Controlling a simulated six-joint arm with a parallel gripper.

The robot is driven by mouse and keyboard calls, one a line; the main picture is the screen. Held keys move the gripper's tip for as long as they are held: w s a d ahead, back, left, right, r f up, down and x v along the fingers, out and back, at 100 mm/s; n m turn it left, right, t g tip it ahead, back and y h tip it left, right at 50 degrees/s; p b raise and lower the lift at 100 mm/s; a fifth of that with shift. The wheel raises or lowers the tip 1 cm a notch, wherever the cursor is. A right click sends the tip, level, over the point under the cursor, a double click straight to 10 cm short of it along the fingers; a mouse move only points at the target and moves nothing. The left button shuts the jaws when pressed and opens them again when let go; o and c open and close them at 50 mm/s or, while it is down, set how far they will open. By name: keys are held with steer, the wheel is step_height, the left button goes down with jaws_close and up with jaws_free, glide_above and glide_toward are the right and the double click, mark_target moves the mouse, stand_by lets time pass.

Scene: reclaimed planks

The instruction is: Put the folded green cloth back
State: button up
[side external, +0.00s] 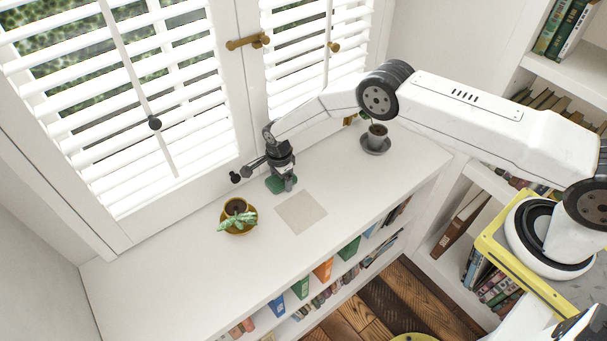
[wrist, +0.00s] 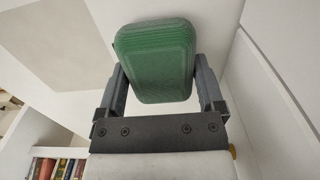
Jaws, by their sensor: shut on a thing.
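The folded green cloth (wrist: 155,62) is a thick, rounded block with layered edges, and it sits between the two fingers of my gripper (wrist: 160,75) in the wrist view. In the side external view my gripper (side external: 283,182) points down over the white cabinet top near the window, with the green cloth (side external: 275,185) partly hidden by the fingers. I cannot tell whether the cloth touches the top. A flat beige square (side external: 300,212) lies bare on the top, just right of and nearer than the cloth; it also shows in the wrist view (wrist: 62,38).
A leafy plant in a yellow pot (side external: 238,220) stands left of my gripper. A small grey pot on a saucer (side external: 376,145) stands to the right, towards the back. Shuttered windows (side external: 125,85) rise close behind. The cabinet top's left part is clear.

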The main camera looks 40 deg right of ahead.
steer(key=shift+f, duration=0.3)
steer(key=o, duration=0.9)
steer(key=shift+r, duration=0.2)
steer(key=shift+r, duration=5.95)
steer(key=shift+r, duration=0.1)
